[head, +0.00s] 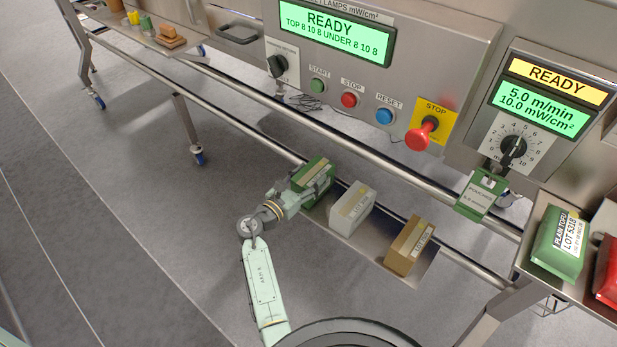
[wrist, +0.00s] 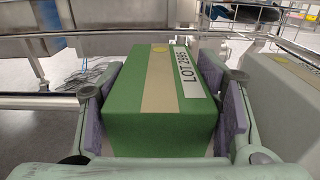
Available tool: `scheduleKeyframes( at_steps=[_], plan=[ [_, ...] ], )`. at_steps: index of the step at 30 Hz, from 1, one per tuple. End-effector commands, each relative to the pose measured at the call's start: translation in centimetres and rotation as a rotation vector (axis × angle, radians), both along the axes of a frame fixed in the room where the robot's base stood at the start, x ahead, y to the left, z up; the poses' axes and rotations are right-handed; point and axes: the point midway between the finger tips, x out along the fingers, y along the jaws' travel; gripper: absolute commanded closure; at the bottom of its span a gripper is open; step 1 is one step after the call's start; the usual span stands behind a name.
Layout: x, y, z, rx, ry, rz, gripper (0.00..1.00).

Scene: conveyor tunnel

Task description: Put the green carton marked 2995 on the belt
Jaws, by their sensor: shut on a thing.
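The green carton (wrist: 150,120) has a tan stripe and a white label reading LOT 2995 in the wrist view. My gripper (wrist: 160,115) is shut on it, with a purple-grey pad against each side. In the head view the green carton (head: 317,172) is at the end of my arm, in my gripper (head: 308,180), at the left of the low shelf (head: 330,228). I cannot tell whether its underside touches the shelf. The belt cannot be made out.
A grey-white carton (head: 352,208) is close to the right of my gripper, then a brown carton (head: 409,245). A steel rail (head: 400,182) and control panel with a red stop knob (head: 418,138) stand beyond. A green tofu pack (head: 558,243) lies at right. Floor at left is clear.

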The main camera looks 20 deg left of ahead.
Motion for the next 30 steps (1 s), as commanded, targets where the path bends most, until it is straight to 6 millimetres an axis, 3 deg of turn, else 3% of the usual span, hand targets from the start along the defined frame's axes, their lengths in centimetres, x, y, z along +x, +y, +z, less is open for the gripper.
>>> scheduleKeyframes(
  at_steps=[12,13,22,30],
  plan=[
    [-0.01,0.01,-0.64,0.001,-0.003,-0.001,1.00],
    [-0.02,-0.01,-0.76,0.001,-0.001,-0.001,0.42],
    [-0.03,0.01,-0.67,0.001,-0.001,0.000,0.22],
    [-0.04,0.01,-0.63,0.001,-0.001,0.000,0.22]
  ],
)
